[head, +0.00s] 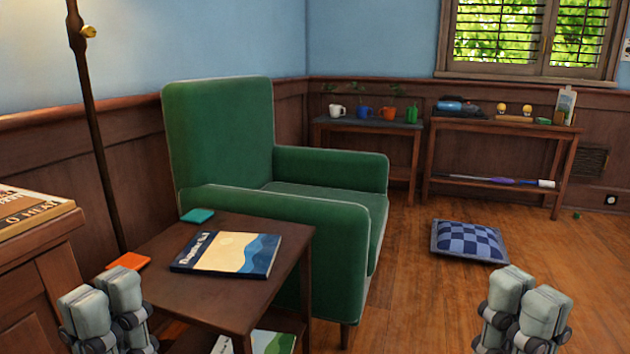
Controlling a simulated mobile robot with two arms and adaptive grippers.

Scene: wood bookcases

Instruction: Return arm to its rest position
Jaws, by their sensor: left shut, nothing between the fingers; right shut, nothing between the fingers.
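My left gripper (103,300) is at the lower left of the head view, in front of the dark wooden side table (215,300). Its grey fingers are together and nothing is held. My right gripper (523,300) is at the lower right, over the wooden floor. Its fingers are also together and empty. The two grippers are at about the same height in the picture, both pointing up. Most of both arms is out of view below.
A book (227,254), a teal coaster (198,215) and an orange coaster (128,261) lie on the side table. A green armchair (330,172) stands behind. A checkered cushion (469,242) lies on the floor. A bookcase top (40,232) is at left. Floor at right is mostly clear.

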